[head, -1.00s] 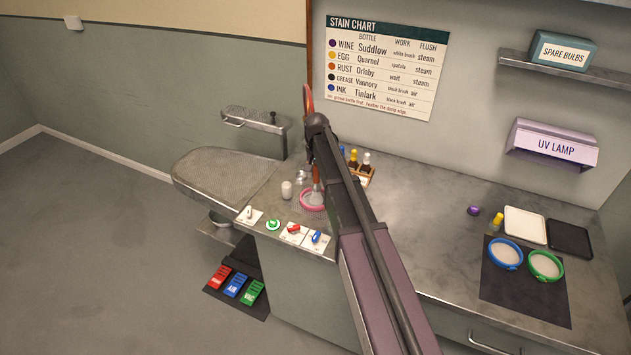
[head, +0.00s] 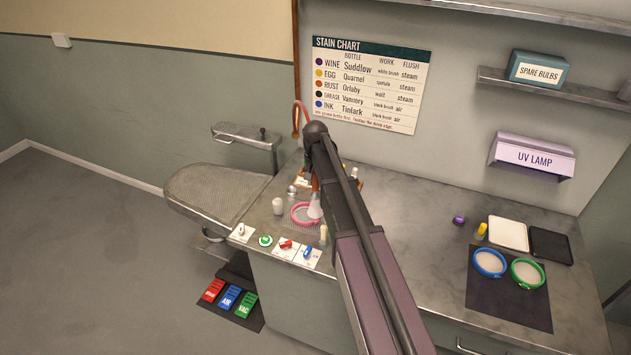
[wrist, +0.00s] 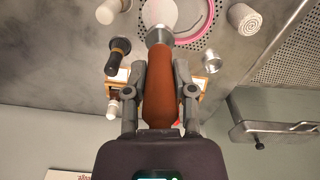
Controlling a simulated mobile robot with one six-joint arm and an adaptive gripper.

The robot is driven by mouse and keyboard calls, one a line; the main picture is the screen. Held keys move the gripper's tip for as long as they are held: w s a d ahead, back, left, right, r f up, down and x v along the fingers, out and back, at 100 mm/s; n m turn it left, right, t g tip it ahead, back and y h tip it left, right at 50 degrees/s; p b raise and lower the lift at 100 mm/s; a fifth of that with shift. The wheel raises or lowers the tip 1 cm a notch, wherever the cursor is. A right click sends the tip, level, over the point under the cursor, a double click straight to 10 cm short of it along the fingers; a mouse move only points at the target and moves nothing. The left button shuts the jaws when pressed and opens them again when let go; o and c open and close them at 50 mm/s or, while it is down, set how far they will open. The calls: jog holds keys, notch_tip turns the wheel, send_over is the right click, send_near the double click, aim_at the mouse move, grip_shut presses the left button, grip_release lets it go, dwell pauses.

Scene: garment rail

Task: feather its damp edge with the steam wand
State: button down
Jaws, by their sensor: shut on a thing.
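My gripper (wrist: 160,95) is shut on the brown-orange handle of the steam wand (wrist: 170,95), which has a silver collar. In the head view the wand's handle (head: 316,184) is partly hidden by my arm. A pale cone shape at the wand's lower end hangs over the pink hoop (head: 296,222); I cannot tell whether it is metal, vapour or both. In the wrist view the pink hoop (wrist: 205,28) lies beyond the wand's head, around or over a perforated area. The pale round shape there covers most of its middle. No damp edge can be made out.
Red, blue and green pedals (head: 230,297) are on the floor. Blue (head: 490,262) and green hoops (head: 528,273) lie at right.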

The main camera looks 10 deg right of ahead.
aim_at(315, 194)
jog(key=shift+f, duration=0.2)
jog(key=shift+f+b, duration=2.8)
jog(key=shift+b, duration=0.2)
jog(key=shift+w, duration=0.25)
jog(key=shift+w+d, duration=0.2)
jog(key=shift+w, duration=0.3)
jog(key=shift+w+d, duration=0.2)
jog(key=shift+w, duration=0.25)
jog(key=shift+w, duration=0.25)
jog(key=shift+w+a, duration=0.2)
jog(key=shift+w, duration=0.3)
jog(key=shift+w+a, duration=0.2)
jog(key=shift+w, duration=0.25)
